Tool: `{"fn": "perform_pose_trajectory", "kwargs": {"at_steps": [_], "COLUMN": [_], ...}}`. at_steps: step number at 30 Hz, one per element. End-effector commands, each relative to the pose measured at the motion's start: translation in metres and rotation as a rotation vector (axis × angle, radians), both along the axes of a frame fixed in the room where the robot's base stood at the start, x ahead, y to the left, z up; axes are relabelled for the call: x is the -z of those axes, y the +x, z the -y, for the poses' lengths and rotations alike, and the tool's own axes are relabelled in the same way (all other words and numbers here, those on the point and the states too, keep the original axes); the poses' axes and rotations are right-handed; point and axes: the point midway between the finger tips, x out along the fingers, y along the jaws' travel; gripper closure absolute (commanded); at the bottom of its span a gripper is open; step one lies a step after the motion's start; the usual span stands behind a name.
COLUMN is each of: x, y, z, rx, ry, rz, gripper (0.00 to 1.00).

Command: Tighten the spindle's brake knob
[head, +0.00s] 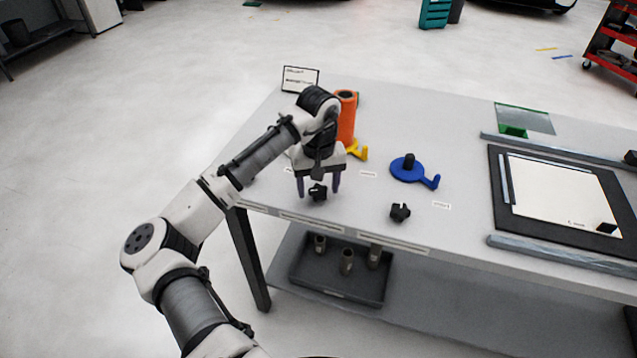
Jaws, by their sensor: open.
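A black lobed knob (318,192) stands near the front left edge of the table. My gripper (318,188) points down over it, open, with one finger on each side of the knob in the picture. Whether the fingers touch it cannot be told. A second black knob (400,212) stands further right near the front edge. A blue spindle base (412,170) with a hooked arm and a short black post sits behind that knob. An orange roll (346,118) stands upright behind my gripper, by a yellow hooked piece (358,151); my gripper partly hides this area.
A small sign (300,79) stands at the back left. A dark mat (497,185) with a white sheet lies at right, between grey bars. A dark tray (300,268) with several cylinders rests on the lower shelf. Tabletop between the knobs is clear.

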Motion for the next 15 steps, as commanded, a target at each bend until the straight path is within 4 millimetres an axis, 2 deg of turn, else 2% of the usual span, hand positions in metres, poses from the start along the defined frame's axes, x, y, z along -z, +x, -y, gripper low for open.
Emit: {"fn": "perform_pose_trajectory", "kwargs": {"at_steps": [6,15], "x": [0.0003,0.0], "y": [0.0,0.0], "z": [0.0001,0.0002], "rx": [0.0,0.0], "ry": [0.0,0.0], "rz": [0.0,0.0], "gripper": [0.4,0.79]}}
